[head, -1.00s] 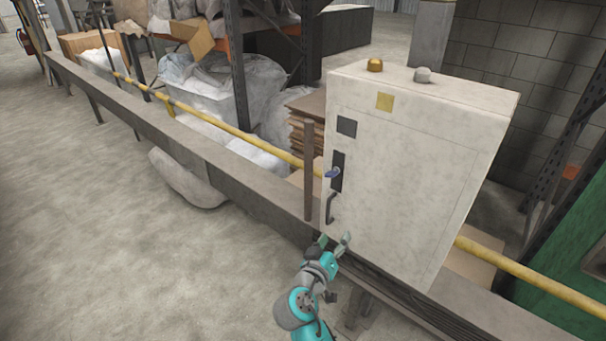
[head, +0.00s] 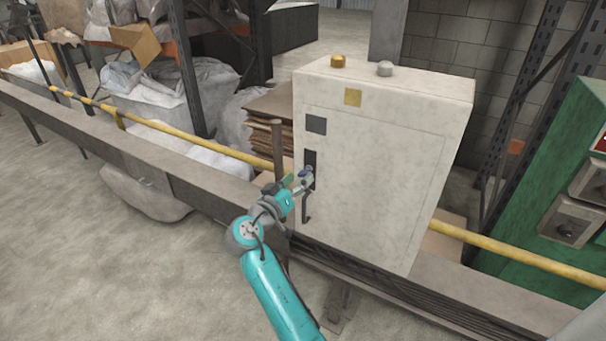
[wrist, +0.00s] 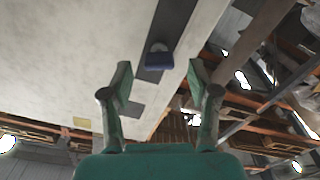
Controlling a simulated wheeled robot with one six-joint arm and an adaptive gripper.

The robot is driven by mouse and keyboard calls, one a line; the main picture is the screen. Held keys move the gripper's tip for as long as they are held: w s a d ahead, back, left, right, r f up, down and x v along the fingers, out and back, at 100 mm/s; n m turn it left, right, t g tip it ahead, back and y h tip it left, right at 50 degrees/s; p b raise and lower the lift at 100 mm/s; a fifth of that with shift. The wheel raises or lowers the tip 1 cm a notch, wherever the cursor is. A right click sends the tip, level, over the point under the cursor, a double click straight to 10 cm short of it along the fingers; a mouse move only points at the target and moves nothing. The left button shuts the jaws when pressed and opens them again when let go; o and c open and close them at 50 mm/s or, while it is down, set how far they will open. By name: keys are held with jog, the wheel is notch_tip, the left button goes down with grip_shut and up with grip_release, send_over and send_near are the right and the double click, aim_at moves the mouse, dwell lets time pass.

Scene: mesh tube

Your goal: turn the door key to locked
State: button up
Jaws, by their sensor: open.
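The door key (wrist: 159,57) is a small blue piece set on a dark vertical plate (wrist: 172,30) on the cabinet door. In the head view the key (head: 307,172) shows just beyond my fingertips and is partly covered by them. The pale grey cabinet (head: 385,170) stands upright with its door shut. My gripper (head: 299,182) is at the door's left side, in front of the plate. In the wrist view my gripper (wrist: 159,80) is open and empty, with the key ahead between the two finger lines. I cannot tell whether a finger touches it.
A dark curved handle (head: 307,208) sits on the door just below my gripper. A brown post (head: 277,150) stands close to the left. A yellow pipe (head: 200,143) and a long grey beam (head: 130,150) run past the cabinet. Floor at the lower left is clear.

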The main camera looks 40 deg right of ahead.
aim_at(302, 176)
jog(key=shift+x, duration=1.85)
grip_shut()
